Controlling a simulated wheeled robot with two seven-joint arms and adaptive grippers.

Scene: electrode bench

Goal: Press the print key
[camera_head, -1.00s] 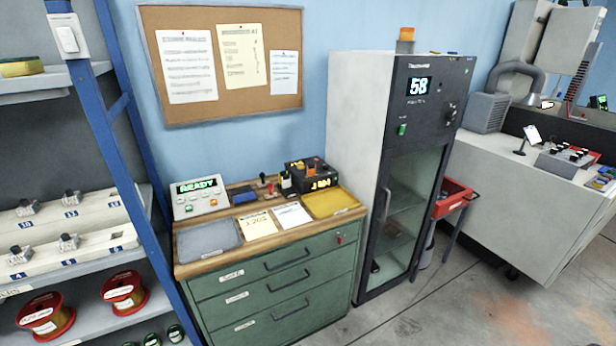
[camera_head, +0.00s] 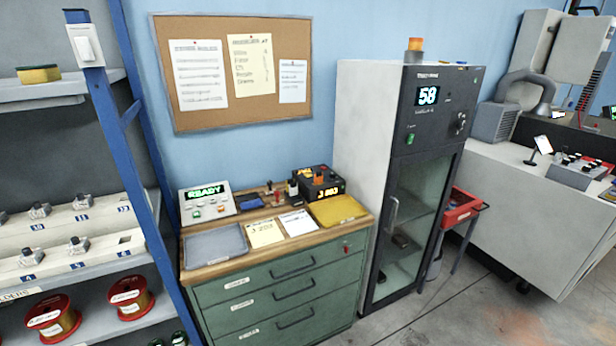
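A pale grey console (camera_head: 191,199) with a green "READY" display (camera_head: 205,191) stands at the back left of the wooden bench top. It has small coloured keys, among them a green one (camera_head: 196,213) and an orange one. A black box (camera_head: 330,186) with orange lit digits and several knobs or keys stands at the back right of the bench. Key labels are too small to read, so I cannot tell which one is the print key. Neither of my grippers is in view.
The bench (camera_head: 225,272) has green drawers. On its top lie a grey tray (camera_head: 214,243), paper notes (camera_head: 265,234) and a yellow tray (camera_head: 337,209). A blue-posted shelf (camera_head: 133,135) stands left, a tall cabinet (camera_head: 366,120) right. Open floor (camera_head: 440,320) lies at the lower right.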

